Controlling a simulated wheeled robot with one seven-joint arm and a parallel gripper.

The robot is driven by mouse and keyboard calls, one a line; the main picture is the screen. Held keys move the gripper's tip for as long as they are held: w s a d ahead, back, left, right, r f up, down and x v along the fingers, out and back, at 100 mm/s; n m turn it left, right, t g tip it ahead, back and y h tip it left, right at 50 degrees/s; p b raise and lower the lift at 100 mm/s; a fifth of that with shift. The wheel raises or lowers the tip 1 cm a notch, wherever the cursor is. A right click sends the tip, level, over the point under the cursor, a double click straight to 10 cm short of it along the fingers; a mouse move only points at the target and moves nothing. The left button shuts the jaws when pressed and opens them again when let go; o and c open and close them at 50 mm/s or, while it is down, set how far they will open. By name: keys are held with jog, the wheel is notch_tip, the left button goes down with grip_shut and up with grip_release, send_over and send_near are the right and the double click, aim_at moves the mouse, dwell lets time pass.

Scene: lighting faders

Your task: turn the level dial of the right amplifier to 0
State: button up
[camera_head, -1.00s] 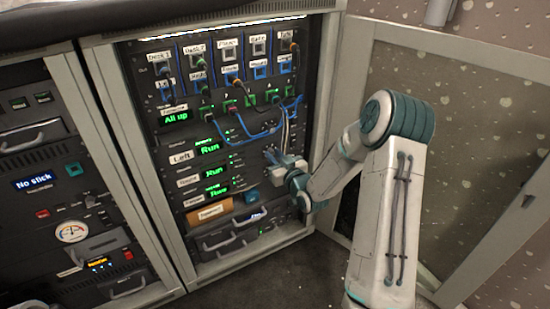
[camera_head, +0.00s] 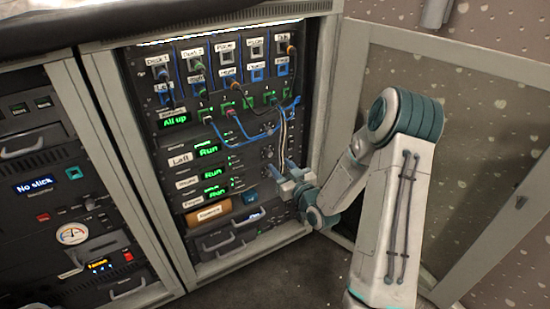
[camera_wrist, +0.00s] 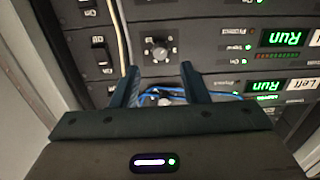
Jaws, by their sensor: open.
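The amplifiers are stacked in the right rack, with the left amplifier's label (camera_head: 180,158) on the upper one. The amplifier display below it (camera_head: 211,173) reads Run; its own label is too blurred to read. In the wrist view the picture is upside down. A black dial (camera_wrist: 160,50) with pale marks around it sits in the row beside the left amplifier's row; its pointer setting is unclear. My gripper (camera_wrist: 160,76) is open and empty, the dial ahead between and beyond its fingertips. In the head view my gripper (camera_head: 283,170) is at the rack's right side.
Blue cables (camera_wrist: 168,91) run behind and between my fingers. A pale cable (camera_wrist: 122,35) hangs beside the dial. Black switches (camera_wrist: 103,55) sit left of it in the wrist view. An open rack door (camera_head: 450,130) stands at right.

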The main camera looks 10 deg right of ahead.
jog(key=p+v, duration=0.1)
jog(key=v, duration=0.7)
jog(key=s+d+r+g+h+p, duration=0.1)
jog(key=s+r+g+h+p, duration=0.2)
jog(key=r+p, duration=0.8)
jog(key=r+g+h+p, duration=0.3)
jog(key=r+g+p, duration=0.35)
jog(key=r, duration=0.75)
jog(key=s+a+r+m+g+p, duration=0.2)
jog(key=s+r+p, duration=0.6)
jog(key=s+r, duration=0.2)
jog(key=s+a+r+m+g+p, duration=0.2)
jog(key=s+a+r+p, duration=0.1)
jog(key=s+r+p, duration=0.6)
notch_tip(320, 180, up, 5)
jog(key=shift+s+f+g, duration=0.15)
jog(key=shift+s+g, duration=0.2)
jog(key=shift+s, duration=0.45)
jog(key=shift+a+f, duration=0.1)
jog(key=shift+a, duration=0.05)
jog(key=shift+c, duration=0.5)
